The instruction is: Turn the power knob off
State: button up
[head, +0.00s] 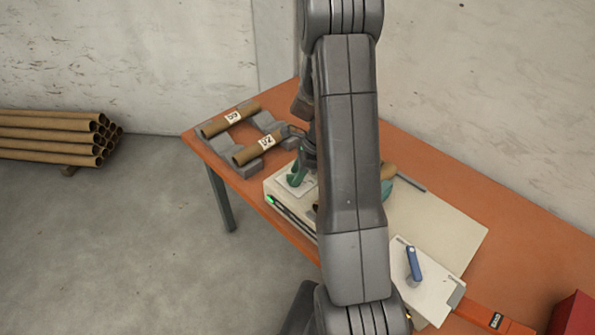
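A blue lever-like handle (413,262) stands on a pale plate at the right end of the winder's cream base (440,232). A teal part (296,174) sits on another pale plate at the base's left end. No label shows which one is the power knob. My gripper (304,150) is partly hidden behind my arm, just above or beside the teal part and far from the blue handle. I cannot tell whether it touches the teal part or whether its fingers are open. My arm hides the middle of the winder.
A green light (270,199) glows on the base's front edge. A red box (574,316) is at the lower right. Stacked tubes (50,137) lie at left; the floor between is clear.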

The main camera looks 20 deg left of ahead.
grip_shut()
jog(key=shift+f, duration=0.1)
dwell(0.3)
jog(key=n+g+h+b, duration=0.1)
jog(key=n, duration=0.2)
jog(key=shift+w+a+n, duration=0.1)
jog(key=shift+a+n, duration=0.05)
jog(key=shift+n, duration=0.25)
jog(key=n+g+h+b, duration=0.1)
jog(key=n, duration=0.3)
jog(key=shift+w+a, duration=0.1)
jog(key=shift+a, duration=0.05)
jog(key=n+h, duration=0.2)
jog(key=n, duration=0.2)
jog(key=shift+a+n+b, duration=0.15)
jog(key=shift+n+b, duration=0.2)
jog(key=shift+n, duration=0.05)
jog(key=shift+a+n+h, duration=0.1)
jog(key=shift+n+h, duration=0.5)
jog(key=shift+n, duration=1)
